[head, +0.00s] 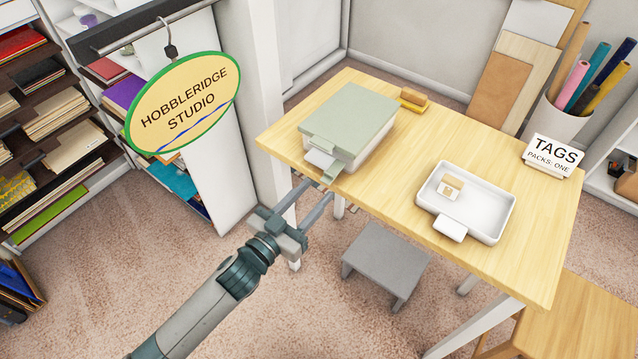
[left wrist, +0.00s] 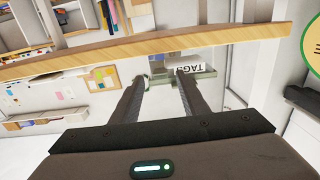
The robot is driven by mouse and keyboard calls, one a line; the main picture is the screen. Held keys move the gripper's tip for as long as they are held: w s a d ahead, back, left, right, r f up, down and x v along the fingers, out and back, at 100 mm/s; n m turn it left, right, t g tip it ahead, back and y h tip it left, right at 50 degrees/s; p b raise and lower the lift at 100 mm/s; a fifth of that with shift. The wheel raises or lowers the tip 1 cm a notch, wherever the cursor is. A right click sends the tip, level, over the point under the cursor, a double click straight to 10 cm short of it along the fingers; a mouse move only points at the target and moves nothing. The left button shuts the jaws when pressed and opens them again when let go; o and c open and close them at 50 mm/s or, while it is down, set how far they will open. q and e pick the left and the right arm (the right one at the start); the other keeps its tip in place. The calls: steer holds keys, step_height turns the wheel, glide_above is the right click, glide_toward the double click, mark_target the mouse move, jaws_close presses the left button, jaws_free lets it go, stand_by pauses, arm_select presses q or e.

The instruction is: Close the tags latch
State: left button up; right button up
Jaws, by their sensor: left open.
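A box with a sage green lid (head: 352,112) and pale sides stands at the left end of the wooden table, its lid down. My left gripper (head: 318,190) is open and empty, just in front of and below the flap. In the left wrist view an upside-down TAGS label (left wrist: 186,68) shows between and beyond the fingers (left wrist: 160,82); I cannot tell what it is fixed to. My right gripper is not in view.
A white tray (head: 490,215) with small tan and white items stands on the table (head: 400,190), near a TAGS card (head: 554,156). A tan block (head: 413,99) lies behind the box. A grey stool (head: 386,262) is below. A hanging oval sign (head: 183,105) is at left.

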mark_target(333, 171)
arm_select(q)
steer(key=shift+x, duration=1.05)
steer(key=shift+w+d, duration=0.25)
steer(key=shift+w, duration=0.05)
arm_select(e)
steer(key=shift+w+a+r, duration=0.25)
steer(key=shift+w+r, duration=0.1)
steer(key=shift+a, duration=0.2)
